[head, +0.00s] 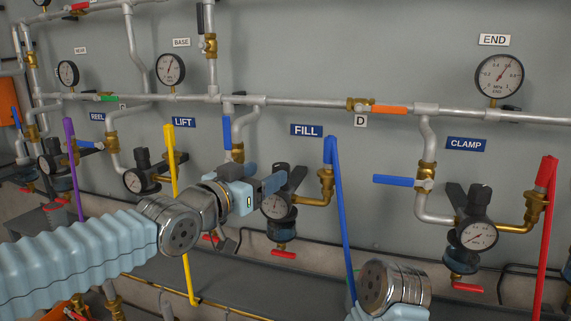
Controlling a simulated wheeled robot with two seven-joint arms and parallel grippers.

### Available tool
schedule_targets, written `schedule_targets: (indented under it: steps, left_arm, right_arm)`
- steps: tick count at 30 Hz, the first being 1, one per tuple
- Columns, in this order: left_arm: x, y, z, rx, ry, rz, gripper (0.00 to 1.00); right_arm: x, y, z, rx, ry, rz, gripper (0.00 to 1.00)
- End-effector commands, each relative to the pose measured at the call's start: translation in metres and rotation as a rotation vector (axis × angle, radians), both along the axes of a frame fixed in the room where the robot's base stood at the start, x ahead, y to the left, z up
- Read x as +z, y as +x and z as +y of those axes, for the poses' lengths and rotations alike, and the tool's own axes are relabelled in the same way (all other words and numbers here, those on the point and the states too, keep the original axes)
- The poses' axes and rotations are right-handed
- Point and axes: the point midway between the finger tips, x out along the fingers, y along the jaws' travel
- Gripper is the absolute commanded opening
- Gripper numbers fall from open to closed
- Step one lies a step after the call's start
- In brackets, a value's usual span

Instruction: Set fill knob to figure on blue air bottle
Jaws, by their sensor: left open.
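The blue FILL label (306,130) is on the grey wall panel above the fill regulator. The regulator's dark fill knob (297,176) is partly hidden behind my left gripper. Its small round gauge (276,206) faces me below, too small to read. My left gripper (267,176) is open in front of the knob, one finger on each side of a gap; I cannot tell whether it touches. A blue hose (341,215) runs down from the fill outlet. The blue air bottle and its figure are not in view. My right arm shows at the bottom, its gripper out of view.
The CLAMP regulator (477,204) with a blue-handled valve (395,180) stands to the right, beside a red hose (546,220). The LIFT regulator (143,172) and yellow hose (173,160) are to the left. A horizontal pipe (300,103) crosses above.

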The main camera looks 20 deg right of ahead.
Motion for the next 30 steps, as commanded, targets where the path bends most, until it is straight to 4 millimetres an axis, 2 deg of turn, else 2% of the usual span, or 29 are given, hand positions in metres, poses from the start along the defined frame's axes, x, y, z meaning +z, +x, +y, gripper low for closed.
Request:
schedule_targets:
  steps: [3,9,15,24,30]
  left_arm:
    - [0.002,0.017,-0.025,-0.005,0.000,0.002,0.66]
    - [0.002,0.043,-0.053,-0.002,0.001,0.002,0.66]
    - [0.000,0.055,-0.066,-0.001,0.002,0.001,0.66]
    - [0.000,0.056,-0.067,0.000,0.001,0.001,0.66]
    - [0.000,0.056,-0.067,0.000,0.001,0.001,0.36]
  right_arm:
    - [0.008,0.000,0.000,0.001,0.001,-0.001,0.43]
    - [0.017,0.000,0.001,0.002,0.002,0.000,0.43]
    - [0.021,0.000,0.001,0.003,0.002,0.000,0.43]
    - [0.021,0.000,0.001,0.004,0.002,0.000,0.43]
    - [0.021,0.000,0.001,0.004,0.002,0.000,0.43]
